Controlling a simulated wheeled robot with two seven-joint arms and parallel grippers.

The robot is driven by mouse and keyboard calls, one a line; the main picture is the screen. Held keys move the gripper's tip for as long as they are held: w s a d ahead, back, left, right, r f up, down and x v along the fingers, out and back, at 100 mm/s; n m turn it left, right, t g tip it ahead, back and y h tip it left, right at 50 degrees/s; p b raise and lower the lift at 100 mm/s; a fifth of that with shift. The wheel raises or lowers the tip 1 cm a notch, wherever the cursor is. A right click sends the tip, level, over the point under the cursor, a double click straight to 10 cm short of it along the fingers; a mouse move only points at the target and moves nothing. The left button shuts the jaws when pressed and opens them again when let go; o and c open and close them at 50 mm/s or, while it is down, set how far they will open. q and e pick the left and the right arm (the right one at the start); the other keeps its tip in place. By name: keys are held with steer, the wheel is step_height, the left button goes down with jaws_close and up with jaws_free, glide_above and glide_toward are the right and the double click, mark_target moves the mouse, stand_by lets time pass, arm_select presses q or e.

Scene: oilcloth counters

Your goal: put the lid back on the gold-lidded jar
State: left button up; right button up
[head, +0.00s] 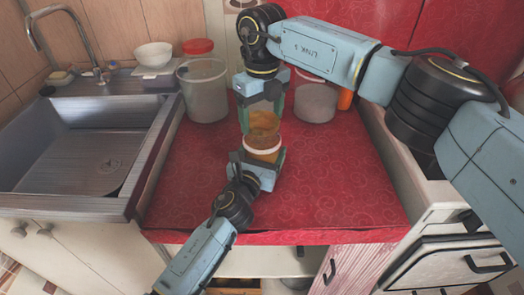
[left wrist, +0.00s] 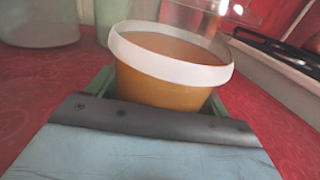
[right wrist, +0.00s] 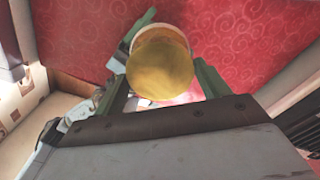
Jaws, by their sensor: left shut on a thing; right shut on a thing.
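The jar (head: 262,157) is amber-brown with a white band at its open top; it stands upright in my left gripper (head: 262,153), whose fingers are on its sides. In the left wrist view the jar (left wrist: 165,85) shows its open mouth inside the white rim. My right gripper (head: 263,112) points down from above and is shut on the gold lid (head: 264,121). In the right wrist view the round lid (right wrist: 160,69) lies between the green fingers, with the jar's pale rim (right wrist: 162,34) partly hidden behind it. The lid is above the jar, apart from it.
A large clear tub (head: 203,95) stands at the back left of the red counter (head: 335,185), and another tub (head: 316,102) at the back right beside an orange item (head: 345,99). A red-lidded container (head: 198,46) is behind. The sink (head: 85,150) is at left. The front counter is clear.

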steer(key=o, duration=1.2)
steer(key=shift+c, duration=0.2)
step_height(320, 180, up, 12)
arm_select(q)
steer(key=o, duration=1.9)
